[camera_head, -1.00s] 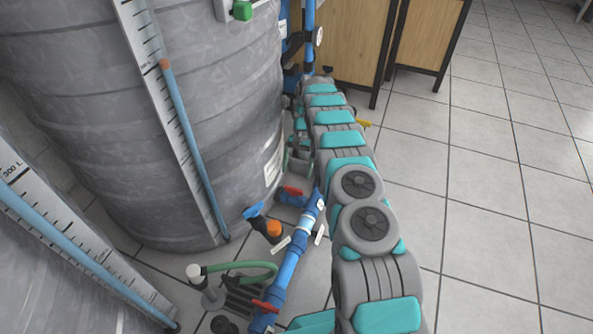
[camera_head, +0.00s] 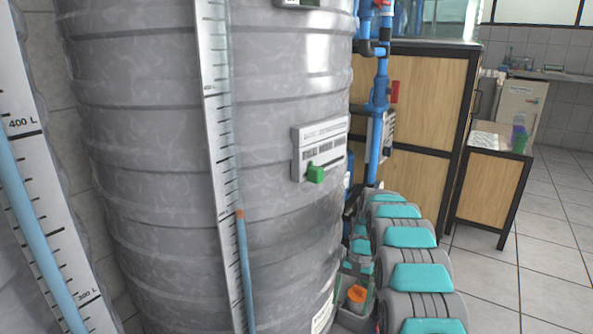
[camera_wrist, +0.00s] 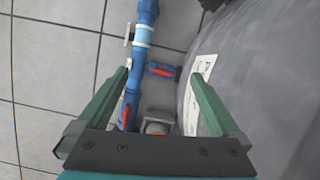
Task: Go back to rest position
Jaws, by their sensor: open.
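My gripper (camera_wrist: 158,92) shows in the wrist view with its two green fingers spread wide apart and nothing held between them. Between and beyond the fingers are a blue pipe (camera_wrist: 131,75) and a red-handled valve (camera_wrist: 162,71), both lower down near the tiled floor. The tank wall fills the right side of that view. In the head view my grey and teal arm (camera_head: 408,250) stretches along the right side of the grey tank (camera_head: 150,150). My gripper is not clearly visible there, at the arm's far end.
A second tank with a scale (camera_head: 50,220) stands at the far left. Blue pipes (camera_head: 378,90) with a red valve handle rise behind my arm. A wooden cabinet (camera_head: 415,115) and a small wooden table (camera_head: 490,190) stand behind. Tiled floor (camera_head: 560,250) is clear at the right.

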